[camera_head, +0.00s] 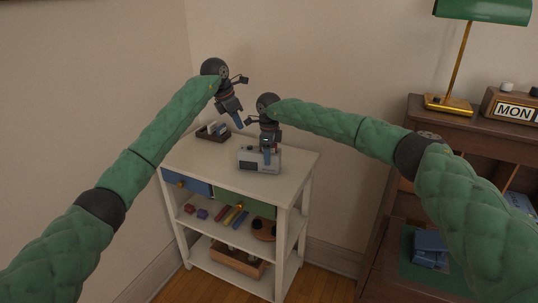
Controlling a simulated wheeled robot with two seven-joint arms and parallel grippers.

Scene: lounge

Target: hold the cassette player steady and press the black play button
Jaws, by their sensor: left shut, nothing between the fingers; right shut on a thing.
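The cassette player (273,165) is a small pale grey box with a dark window on its front. It sits on the white top of the small cabinet (212,164). My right gripper (267,157) points down at the player and is shut on it, its fingers covering part of the top and front. My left gripper (239,125) is shut and empty, in the air above and to the left of the player, apart from it. The black play button cannot be made out at this size.
A small dark tray (212,136) with pale items stands at the back left of the cabinet top. Shelves below hold coloured blocks and a wooden box (237,261). A brown desk (469,124) with a green lamp (486,11) stands at the right. The cabinet top's front left is clear.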

